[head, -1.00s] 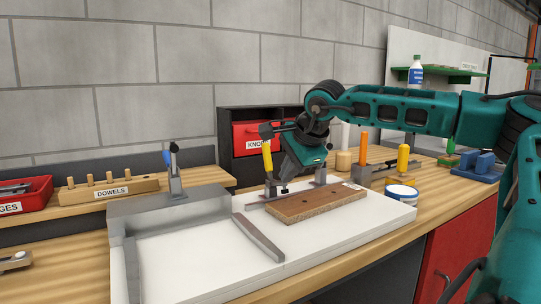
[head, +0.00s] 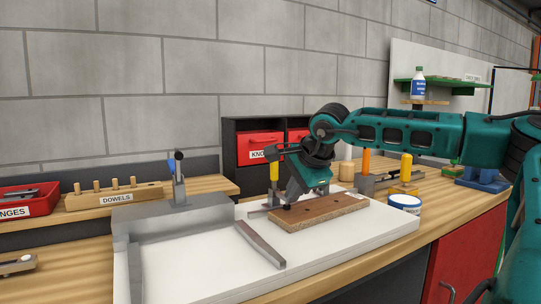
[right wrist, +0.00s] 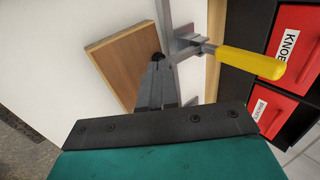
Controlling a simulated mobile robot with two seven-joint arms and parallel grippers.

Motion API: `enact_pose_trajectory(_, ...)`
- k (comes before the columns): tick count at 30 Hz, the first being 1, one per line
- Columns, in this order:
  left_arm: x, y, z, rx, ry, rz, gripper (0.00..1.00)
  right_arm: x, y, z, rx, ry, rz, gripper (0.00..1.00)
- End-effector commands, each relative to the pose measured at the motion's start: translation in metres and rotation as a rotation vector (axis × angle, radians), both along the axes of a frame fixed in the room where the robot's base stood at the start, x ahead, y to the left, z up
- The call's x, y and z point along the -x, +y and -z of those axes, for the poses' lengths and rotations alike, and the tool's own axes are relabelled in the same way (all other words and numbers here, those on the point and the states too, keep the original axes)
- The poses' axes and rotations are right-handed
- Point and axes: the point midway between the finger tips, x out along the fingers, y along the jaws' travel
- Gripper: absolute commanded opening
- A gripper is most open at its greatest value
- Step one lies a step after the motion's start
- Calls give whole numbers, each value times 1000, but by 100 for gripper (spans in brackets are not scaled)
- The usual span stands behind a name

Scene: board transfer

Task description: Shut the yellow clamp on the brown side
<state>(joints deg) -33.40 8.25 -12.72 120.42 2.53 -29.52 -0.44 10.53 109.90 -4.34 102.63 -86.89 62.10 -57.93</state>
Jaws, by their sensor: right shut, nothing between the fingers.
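The yellow clamp (head: 274,172) stands at the back edge of the brown board (head: 318,212), its yellow handle near upright in the head view. In the right wrist view the handle (right wrist: 250,62) points right and away from the board (right wrist: 120,65). My right gripper (head: 297,199) is shut and empty, low beside the clamp on its board side. In the right wrist view its fingertips (right wrist: 158,72) are close to the clamp's dark tip over the board edge; I cannot tell whether they touch. The gripper partly hides the clamp base. My left gripper is not in view.
A blue-handled clamp (head: 178,185) stands on the grey fence at left. A loose grey bar (head: 260,244) lies on the white slab (head: 200,268). An orange handle (head: 366,161), a yellow-handled tool (head: 406,168) and a white tub (head: 404,203) are at right. Red drawers (head: 260,147) stand behind.

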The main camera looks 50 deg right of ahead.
Motion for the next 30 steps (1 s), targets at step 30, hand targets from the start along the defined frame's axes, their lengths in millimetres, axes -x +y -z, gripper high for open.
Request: enact_pose_trajectory(30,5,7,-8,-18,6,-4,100,52,15,-68,3,-4,3,0)
